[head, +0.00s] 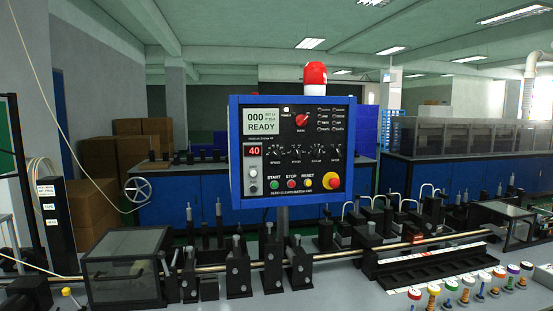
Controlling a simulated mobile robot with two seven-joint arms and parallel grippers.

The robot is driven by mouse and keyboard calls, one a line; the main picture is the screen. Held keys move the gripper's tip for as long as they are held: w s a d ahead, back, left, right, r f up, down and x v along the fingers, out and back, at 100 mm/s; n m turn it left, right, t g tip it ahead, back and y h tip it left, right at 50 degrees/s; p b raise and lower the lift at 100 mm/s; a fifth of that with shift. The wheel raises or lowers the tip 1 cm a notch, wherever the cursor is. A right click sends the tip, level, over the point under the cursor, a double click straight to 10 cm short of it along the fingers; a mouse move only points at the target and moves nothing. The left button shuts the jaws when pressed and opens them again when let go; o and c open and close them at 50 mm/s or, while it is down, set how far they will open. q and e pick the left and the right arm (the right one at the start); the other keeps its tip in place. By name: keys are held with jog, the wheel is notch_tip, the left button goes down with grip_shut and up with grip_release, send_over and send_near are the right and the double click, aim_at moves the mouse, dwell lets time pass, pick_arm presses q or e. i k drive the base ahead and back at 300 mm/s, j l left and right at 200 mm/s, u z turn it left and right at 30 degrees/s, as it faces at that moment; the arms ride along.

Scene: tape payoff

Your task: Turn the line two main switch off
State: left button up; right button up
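A blue-framed control panel (292,152) stands on a post in the middle of the head view, facing me. A red rotary knob (302,119) sits near its top centre, turned at a slant; the lettering around it is too small to read. The display (262,121) left of it reads 000 and READY. Below is a red number window (253,151) showing 40. A round red button (331,181) is at the lower right. I cannot make out a line two label. Neither of my grippers is in view.
A red beacon (315,75) tops the panel. Below runs a machine bench with a metal rod (340,255), black blocks (238,268) and a clear-sided box (125,265). Several coloured spools (467,287) stand at the front right. A handwheel (138,189) is behind, left.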

aim_at(301, 120)
jog(key=i+l, duration=0.1)
jog(key=l, duration=0.85)
jog(key=i+l+z, duration=0.1)
jog(key=l, duration=0.35)
jog(key=i+l, duration=0.1)
jog(key=l, duration=0.35)
jog(key=i+l, duration=0.1)
jog(key=l, duration=0.35)
jog(key=i+l, duration=0.1)
jog(key=l, duration=0.35)
jog(key=z, duration=0.05)
